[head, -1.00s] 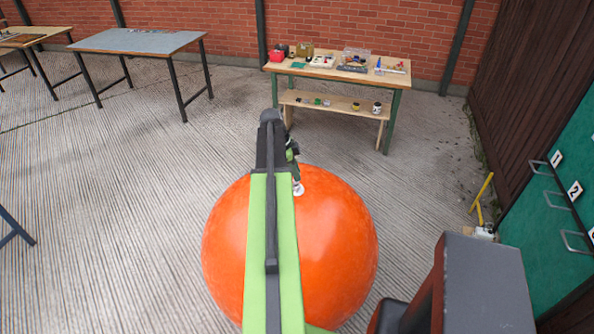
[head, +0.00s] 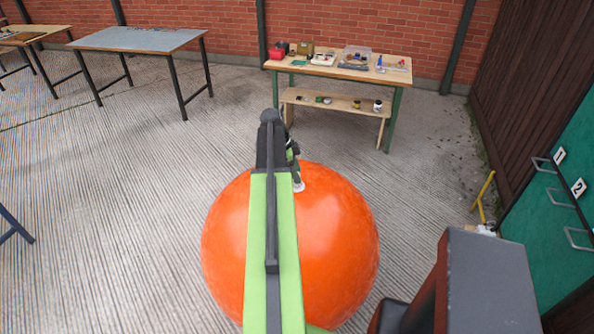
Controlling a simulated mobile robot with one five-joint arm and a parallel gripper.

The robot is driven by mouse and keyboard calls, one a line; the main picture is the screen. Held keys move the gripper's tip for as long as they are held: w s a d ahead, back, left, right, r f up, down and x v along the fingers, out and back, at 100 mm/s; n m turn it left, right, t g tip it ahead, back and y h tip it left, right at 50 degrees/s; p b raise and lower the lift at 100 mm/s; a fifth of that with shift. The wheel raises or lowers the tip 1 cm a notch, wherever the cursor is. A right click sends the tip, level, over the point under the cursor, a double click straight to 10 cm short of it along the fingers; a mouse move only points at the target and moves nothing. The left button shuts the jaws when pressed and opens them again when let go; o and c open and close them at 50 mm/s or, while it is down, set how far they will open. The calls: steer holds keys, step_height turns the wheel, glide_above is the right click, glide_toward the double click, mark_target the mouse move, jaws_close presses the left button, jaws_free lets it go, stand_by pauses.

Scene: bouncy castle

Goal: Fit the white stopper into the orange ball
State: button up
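The large orange ball (head: 338,245) rests on the ground straight ahead, with my green and black arm passing over it and hiding its middle strip. My gripper (head: 297,179) points down at the upper part of the ball, just right of the arm. The small white stopper (head: 299,187) is at its fingertips and looks held there. The stopper appears at or very near the ball's surface; whether it touches or sits in a hole cannot be told. Any hole in the ball is hidden.
A wooden workbench (head: 340,65) with tools and tubs stands behind the ball. A grey-topped table (head: 138,39) is at back left. A green cabinet (head: 555,215) with numbered handles is at right, near a yellow-handled object (head: 482,200). The paved ground left of the ball is clear.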

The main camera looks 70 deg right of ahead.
steer(key=shift+r, duration=0.15)
steer(key=shift+w+r+p, duration=0.1)
steer(key=shift+r+p, duration=0.2)
steer(key=shift+p, duration=0.1)
steer(key=p+v, duration=1.5)
steer(key=v, duration=0.1)
steer(key=shift+a+r+p, duration=0.15)
steer(key=shift+r+p, duration=0.1)
steer(key=shift+p, duration=0.05)
